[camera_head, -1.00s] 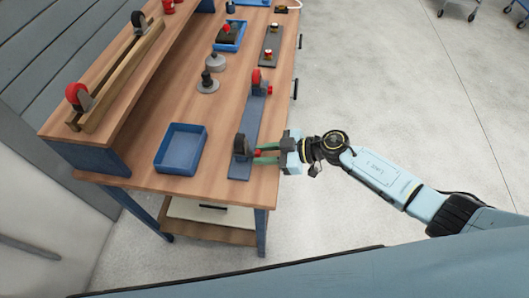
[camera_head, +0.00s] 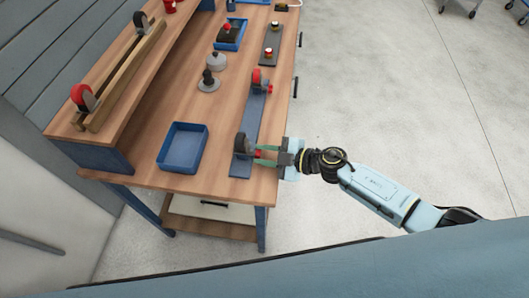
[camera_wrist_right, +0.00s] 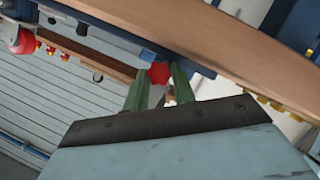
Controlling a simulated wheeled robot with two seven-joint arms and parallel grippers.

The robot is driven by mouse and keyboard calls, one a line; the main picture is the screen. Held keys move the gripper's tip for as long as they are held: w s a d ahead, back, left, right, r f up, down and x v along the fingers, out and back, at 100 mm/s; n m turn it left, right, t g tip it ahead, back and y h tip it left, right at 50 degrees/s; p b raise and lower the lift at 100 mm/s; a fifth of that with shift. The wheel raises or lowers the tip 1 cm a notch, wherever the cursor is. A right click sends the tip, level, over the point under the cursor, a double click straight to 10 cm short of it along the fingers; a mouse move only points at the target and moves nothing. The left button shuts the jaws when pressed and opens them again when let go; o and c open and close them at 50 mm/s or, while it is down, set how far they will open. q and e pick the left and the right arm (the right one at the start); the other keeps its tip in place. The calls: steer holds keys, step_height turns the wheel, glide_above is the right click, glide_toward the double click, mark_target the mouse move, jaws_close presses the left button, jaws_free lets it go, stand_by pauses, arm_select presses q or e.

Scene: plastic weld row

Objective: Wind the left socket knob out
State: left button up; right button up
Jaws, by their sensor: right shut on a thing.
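A dark socket (camera_head: 241,146) stands on the near end of a long blue-grey plate (camera_head: 251,121) on the bench. Its red knob (camera_wrist_right: 158,74) shows in the right wrist view between the green fingertips. My right gripper (camera_head: 261,156) comes in from the right and is shut on this knob. In the head view the fingers mostly hide the knob. A second socket (camera_head: 258,76) with a red top and a red knob (camera_head: 268,88) stands at the plate's far end, apart from the gripper. My left gripper is in neither view.
A blue tray (camera_head: 183,148) lies left of the plate. A grey stepped part (camera_head: 208,82) and a round grey part (camera_head: 216,61) stand farther back. A raised shelf (camera_head: 118,101) runs along the left. Open floor lies right of the bench.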

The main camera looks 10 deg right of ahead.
steer(key=shift+n, duration=0.3)
steer(key=o, duration=1)
steer(key=shift+s, duration=0.1)
